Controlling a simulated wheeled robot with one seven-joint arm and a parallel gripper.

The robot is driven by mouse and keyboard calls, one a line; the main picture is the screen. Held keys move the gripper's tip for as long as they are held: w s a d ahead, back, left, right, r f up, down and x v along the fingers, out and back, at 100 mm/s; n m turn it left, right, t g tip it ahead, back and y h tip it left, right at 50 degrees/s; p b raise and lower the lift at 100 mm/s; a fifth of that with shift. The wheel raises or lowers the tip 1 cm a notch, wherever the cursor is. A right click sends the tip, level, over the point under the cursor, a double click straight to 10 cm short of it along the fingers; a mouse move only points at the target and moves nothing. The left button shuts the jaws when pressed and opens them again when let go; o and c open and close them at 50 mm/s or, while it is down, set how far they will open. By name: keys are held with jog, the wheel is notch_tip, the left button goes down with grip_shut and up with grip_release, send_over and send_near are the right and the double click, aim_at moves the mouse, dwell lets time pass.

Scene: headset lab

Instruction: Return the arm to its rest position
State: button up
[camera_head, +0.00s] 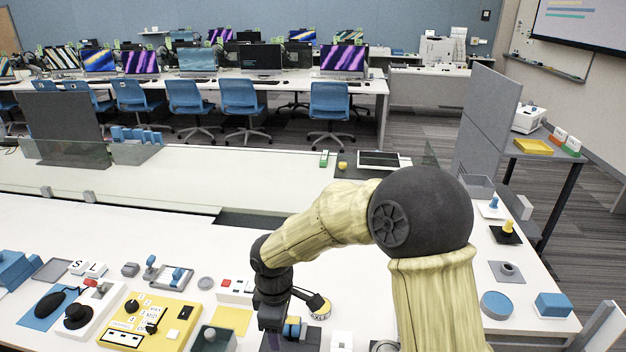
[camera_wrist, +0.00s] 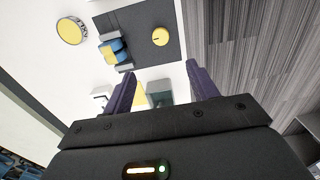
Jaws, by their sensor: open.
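My arm (camera_head: 335,222) reaches over the front white table, bent at its black joint, with its end pointing down. My gripper (camera_head: 275,325) is low over the front middle of the table, partly cut off or hidden at the picture's bottom. In the wrist view my gripper (camera_wrist: 158,82) is open, its two dark purple fingers spread apart. No held object shows between them; a grey-green item (camera_wrist: 160,92) shows beyond the gap. A dark mat (camera_wrist: 140,18) with a yellow round piece (camera_wrist: 160,36) and a blue and yellow piece (camera_wrist: 113,50) lies ahead of the fingers.
A yellow control panel (camera_head: 150,322), a black joystick (camera_head: 78,315) and a yellow square (camera_head: 231,320) lie left of my gripper. A round yellow-topped item (camera_head: 319,306) is close on its right. Blue pieces (camera_head: 552,304) stand at the right. The table's middle left is clear.

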jog(key=s+d+r+m+t, duration=0.1)
jog(key=s+d+r+m, duration=0.1)
jog(key=d+m, duration=0.3)
jog(key=s+d+r+m+p, duration=0.1)
jog(key=d+m, duration=0.5)
jog(key=d, duration=0.6)
jog(key=s+d+r+m+t+p, duration=0.1)
jog(key=s+d+r+m, duration=0.2)
jog(key=d+m, duration=0.3)
jog(key=s+d, duration=0.1)
jog(key=d, duration=0.1)
jog(key=shift+s+d+r+t, duration=0.25)
jog(key=shift+s+d+t, duration=0.05)
jog(key=shift+s, duration=0.1)
